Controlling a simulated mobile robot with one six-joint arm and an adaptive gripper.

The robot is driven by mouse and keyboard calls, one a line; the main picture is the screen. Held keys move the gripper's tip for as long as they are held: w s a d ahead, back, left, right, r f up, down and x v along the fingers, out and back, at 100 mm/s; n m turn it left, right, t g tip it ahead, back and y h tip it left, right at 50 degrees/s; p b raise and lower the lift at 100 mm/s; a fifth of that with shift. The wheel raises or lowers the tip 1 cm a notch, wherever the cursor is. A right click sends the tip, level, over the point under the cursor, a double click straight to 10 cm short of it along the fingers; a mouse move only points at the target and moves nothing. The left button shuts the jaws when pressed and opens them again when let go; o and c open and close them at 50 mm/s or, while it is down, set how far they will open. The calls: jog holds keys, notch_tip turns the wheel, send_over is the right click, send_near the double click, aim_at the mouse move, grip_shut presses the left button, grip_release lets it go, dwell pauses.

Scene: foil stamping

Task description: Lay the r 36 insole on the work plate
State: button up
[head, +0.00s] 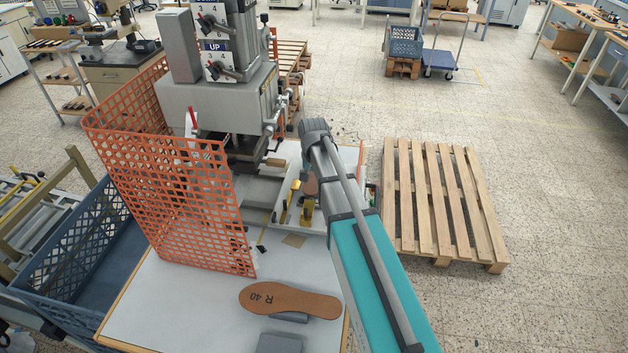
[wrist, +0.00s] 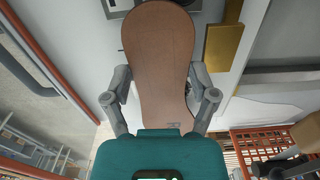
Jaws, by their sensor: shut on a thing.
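My gripper (wrist: 161,84) is shut on a brown insole (wrist: 160,60), its fingers at the two long edges. A dark mark like an R shows near the insole's lower end; the number cannot be read. In the head view my forearm hides most of the gripper, and a small brown part of the held insole (head: 310,185) shows beside it, in front of the press. The grey work plate (head: 262,190) seems to lie below the press head, with brass-coloured pieces (head: 307,208) to its right. The insole is apart from the plate, as far as I can see.
Another brown insole marked R 40 (head: 290,299) lies on a grey block at the table's front. The orange mesh guard (head: 170,170) stands left of the press (head: 222,105). A blue crate (head: 70,240) is at the left, a wooden pallet (head: 440,200) at the right.

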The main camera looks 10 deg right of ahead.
jog(key=shift+f, duration=0.2)
jog(key=o, duration=0.9)
jog(key=shift+r, duration=0.25)
notch_tip(320, 180, up, 12)
jog(key=p, duration=1.2)
jog(key=s+n, duration=0.1)
jog(key=s, duration=0.5)
jog(key=s+n, duration=0.2)
jog(key=s, duration=0.4)
jog(key=s+n, duration=0.2)
jog(key=s, duration=0.5)
jog(key=shift+d, duration=0.2)
jog(key=shift+s, duration=0.2)
